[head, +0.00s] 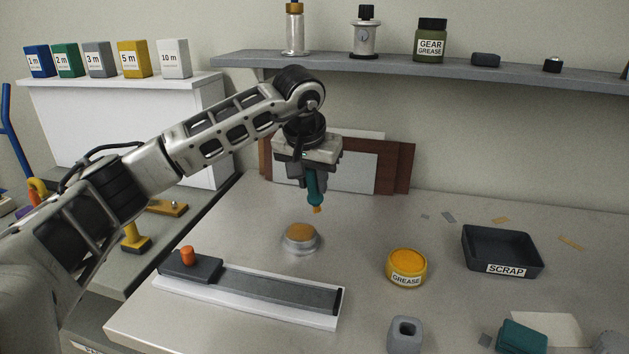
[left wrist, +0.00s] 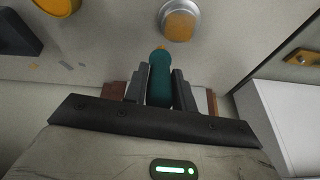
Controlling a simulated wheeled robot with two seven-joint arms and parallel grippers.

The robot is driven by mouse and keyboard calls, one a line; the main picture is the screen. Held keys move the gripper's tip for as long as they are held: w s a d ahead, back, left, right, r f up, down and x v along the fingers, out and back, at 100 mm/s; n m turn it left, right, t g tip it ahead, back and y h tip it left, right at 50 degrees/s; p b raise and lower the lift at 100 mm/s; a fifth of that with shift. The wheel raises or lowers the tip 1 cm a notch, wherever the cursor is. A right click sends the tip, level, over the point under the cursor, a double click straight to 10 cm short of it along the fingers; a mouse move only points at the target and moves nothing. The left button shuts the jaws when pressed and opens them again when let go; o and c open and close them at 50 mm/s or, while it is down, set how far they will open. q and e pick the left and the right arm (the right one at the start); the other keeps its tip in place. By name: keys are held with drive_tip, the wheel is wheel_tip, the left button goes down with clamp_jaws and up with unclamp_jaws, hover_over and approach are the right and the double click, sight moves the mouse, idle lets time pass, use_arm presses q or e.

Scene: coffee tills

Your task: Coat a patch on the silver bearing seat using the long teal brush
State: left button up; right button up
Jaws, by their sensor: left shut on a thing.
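My left gripper (head: 312,186) is shut on the teal brush (head: 314,190), which hangs tip down above the table. Its bristle tip is orange-yellow. In the left wrist view the brush (left wrist: 160,80) sits between the two fingers (left wrist: 160,92). The silver bearing seat (head: 300,247) stands on the table below the brush, apart from its tip. Its top face is covered in orange-tan, with a silver rim; it also shows in the left wrist view (left wrist: 179,22). An open yellow grease tub (head: 406,270) stands to the right. My right gripper is out of view.
A white tray with a dark grey strip (head: 260,287) lies in front of the seat. A black scrap bin (head: 502,252) stands at the right. A grey hollow block (head: 404,334) and a teal block (head: 521,338) are near the front. Boards (head: 395,167) lean on the wall behind.

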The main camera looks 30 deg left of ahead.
use_arm(q)
drive_tip(key=shift+r+p, duration=0.85)
drive_tip(key=shift+r, duration=0.65)
